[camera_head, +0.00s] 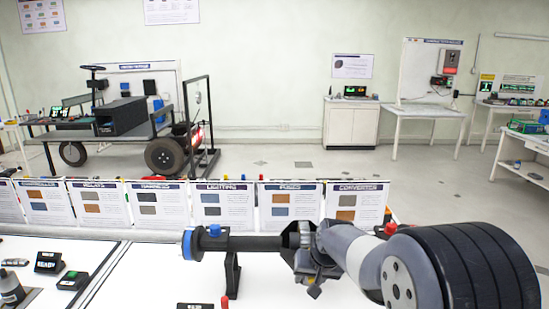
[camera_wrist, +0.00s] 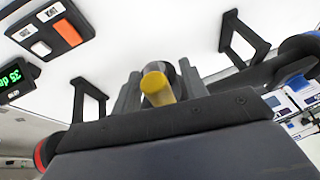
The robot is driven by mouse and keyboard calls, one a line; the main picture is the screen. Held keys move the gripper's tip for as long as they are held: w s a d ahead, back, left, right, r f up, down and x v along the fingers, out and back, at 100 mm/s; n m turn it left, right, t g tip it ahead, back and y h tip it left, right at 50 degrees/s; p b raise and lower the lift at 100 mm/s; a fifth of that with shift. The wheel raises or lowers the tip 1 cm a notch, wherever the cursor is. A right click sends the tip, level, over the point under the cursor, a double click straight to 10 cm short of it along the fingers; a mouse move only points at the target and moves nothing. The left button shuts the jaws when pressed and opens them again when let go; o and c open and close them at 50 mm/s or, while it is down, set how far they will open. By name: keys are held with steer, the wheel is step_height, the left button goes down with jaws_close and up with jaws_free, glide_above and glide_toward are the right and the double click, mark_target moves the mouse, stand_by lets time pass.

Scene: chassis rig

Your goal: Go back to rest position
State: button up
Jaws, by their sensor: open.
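My gripper (camera_head: 308,262) is at the dark axle bar in the head view, at the end of my grey arm. In the wrist view my gripper (camera_wrist: 160,82) is open, its dark fingers on either side of a yellow-ended cylinder (camera_wrist: 158,88). I cannot tell whether the fingers touch it. The axle bar (camera_head: 255,243) has a blue ring at its left end and rests on a black stand (camera_head: 232,275).
Black stands (camera_wrist: 88,100) rise from the white bench in the wrist view, near a panel with an orange switch (camera_wrist: 65,32). A row of cards (camera_head: 212,207) lines the bench's far edge. Beyond it are a wheeled chassis (camera_head: 120,125) and open floor.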

steer(key=v, duration=1)
steer(key=x, duration=1)
steer(key=shift+w+d+f+b, duration=0.1)
steer(key=shift+f+b, duration=0.15)
steer(key=shift+b, duration=0.3)
steer(key=shift+d+r+m+y+b, duration=0.15)
steer(key=shift+d+y+b, duration=0.1)
steer(key=shift+y+b, duration=0.4)
steer(key=shift+d+m+y+b, duration=0.15)
steer(key=shift+d+y+b, duration=0.05)
steer(key=shift+y+b, duration=0.45)
steer(key=shift+r, duration=0.1)
